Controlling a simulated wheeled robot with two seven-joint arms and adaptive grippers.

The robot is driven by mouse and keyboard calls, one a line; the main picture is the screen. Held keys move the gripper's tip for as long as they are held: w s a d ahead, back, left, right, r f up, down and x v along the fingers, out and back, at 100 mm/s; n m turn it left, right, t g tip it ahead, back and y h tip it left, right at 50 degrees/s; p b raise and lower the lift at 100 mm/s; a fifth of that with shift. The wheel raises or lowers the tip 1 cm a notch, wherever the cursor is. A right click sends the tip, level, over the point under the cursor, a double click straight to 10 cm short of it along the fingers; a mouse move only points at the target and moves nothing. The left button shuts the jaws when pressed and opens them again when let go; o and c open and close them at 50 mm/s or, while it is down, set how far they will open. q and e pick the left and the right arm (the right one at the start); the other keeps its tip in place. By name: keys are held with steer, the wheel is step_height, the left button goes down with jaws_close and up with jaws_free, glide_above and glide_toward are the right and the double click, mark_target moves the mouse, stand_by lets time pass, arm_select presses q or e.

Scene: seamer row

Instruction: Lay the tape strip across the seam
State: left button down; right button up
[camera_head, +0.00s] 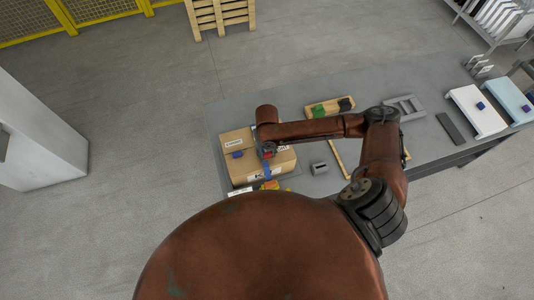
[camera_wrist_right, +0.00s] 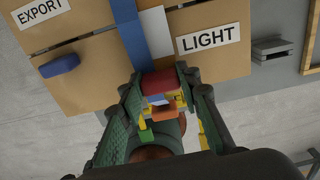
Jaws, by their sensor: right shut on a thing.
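The cardboard box (camera_head: 236,172) stands on the table; its labels read EXPORT and LIGHT. A seam line crosses its top in the right wrist view (camera_wrist_right: 88,36). The blue tape strip (camera_wrist_right: 130,30) crosses that line and runs to my right gripper (camera_wrist_right: 160,88). It also shows in the head view (camera_head: 267,172). My right gripper is over the box, shut on the strip's end at a red block (camera_wrist_right: 160,80). I cannot tell how much of the strip touches the cardboard. My left gripper is not in view.
A blue piece (camera_wrist_right: 59,65) sits on the box top, left of the strip. A grey block (camera_head: 319,168) stands right of the box. A wooden tray (camera_head: 318,104) with green and black pieces lies behind. White and light-blue stands (camera_head: 478,112) are far right.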

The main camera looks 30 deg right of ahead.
steer(key=shift+f, duration=0.45)
steer(key=shift+f, duration=0.1)
steer(key=o, duration=0.9)
step_height(320, 180, up, 12)
steer(key=shift+b, duration=0.4)
